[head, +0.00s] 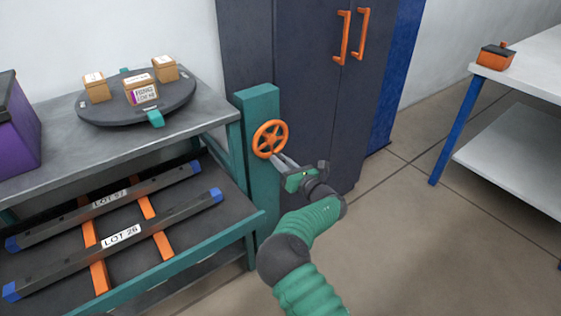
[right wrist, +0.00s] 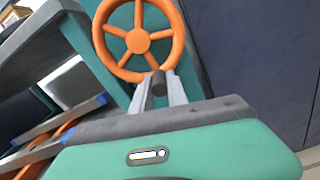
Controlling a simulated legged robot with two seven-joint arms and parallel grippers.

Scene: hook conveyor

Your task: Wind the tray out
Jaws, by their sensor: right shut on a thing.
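An orange spoked handwheel (head: 270,139) is mounted on a teal post (head: 261,190) at the right end of the bench. It also shows in the right wrist view (right wrist: 138,36). My right gripper (head: 277,158) is at the wheel's lower rim, shut on its dark handle (right wrist: 158,82). A dark tray (head: 188,222) with a teal front edge sits under the benchtop and sticks out toward me. My left gripper is not in view.
A round dark turntable (head: 112,114) with three small boxes (head: 141,90) stands on the grey benchtop (head: 50,147). A purple box (head: 14,125) is at the far left. A dark cabinet (head: 310,80) stands behind the wheel. A white table (head: 535,62) is at right; floor between is clear.

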